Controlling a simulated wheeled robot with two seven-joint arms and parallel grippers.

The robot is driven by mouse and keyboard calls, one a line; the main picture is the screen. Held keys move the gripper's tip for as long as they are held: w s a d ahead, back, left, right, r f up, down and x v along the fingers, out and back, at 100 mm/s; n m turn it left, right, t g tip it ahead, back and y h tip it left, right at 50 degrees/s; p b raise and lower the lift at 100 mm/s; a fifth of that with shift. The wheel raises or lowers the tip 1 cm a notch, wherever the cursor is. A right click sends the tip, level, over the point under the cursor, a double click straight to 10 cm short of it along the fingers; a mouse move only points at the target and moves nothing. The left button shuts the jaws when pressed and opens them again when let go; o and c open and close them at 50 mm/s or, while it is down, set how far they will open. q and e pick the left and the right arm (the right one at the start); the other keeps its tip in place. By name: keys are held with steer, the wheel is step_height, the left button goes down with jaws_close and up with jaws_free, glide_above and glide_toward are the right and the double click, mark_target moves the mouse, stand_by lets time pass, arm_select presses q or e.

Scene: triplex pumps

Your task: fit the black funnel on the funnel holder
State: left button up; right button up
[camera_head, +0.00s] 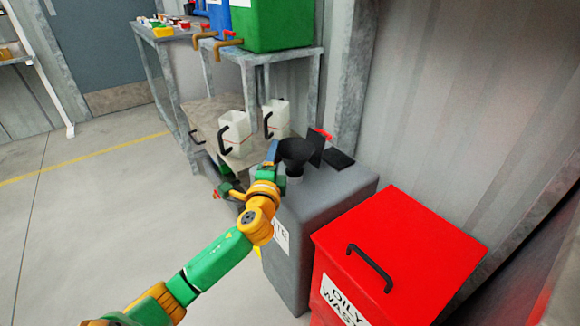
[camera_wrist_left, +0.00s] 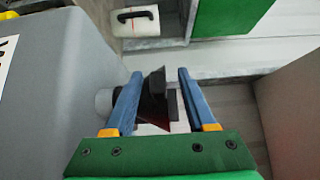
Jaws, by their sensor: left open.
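The black funnel (camera_head: 297,151) stands wide end up over a white neck (camera_head: 294,181) on top of the grey waste container (camera_head: 325,190) in the head view. I cannot tell whether it is seated there. My left gripper (camera_head: 273,154) is beside the funnel, on its left. In the left wrist view the blue fingers (camera_wrist_left: 157,95) are spread, with a dark piece (camera_wrist_left: 152,100) showing between or beyond them; I cannot tell which part it is. The white neck is partly hidden there by a finger. I cannot identify the funnel holder for certain. My right gripper is not in view.
A dark upright plate (camera_head: 317,149) and a flat black plate (camera_head: 339,159) are just right of the funnel. A red oily-waste bin (camera_head: 420,240) stands in front right. Two white jugs (camera_head: 236,133) stand behind on a low surface. Open floor lies left.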

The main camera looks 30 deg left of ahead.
arm_select(q)
steer(key=shift+w+a, duration=0.25)
steer(key=shift+w, duration=0.25)
jaws_close()
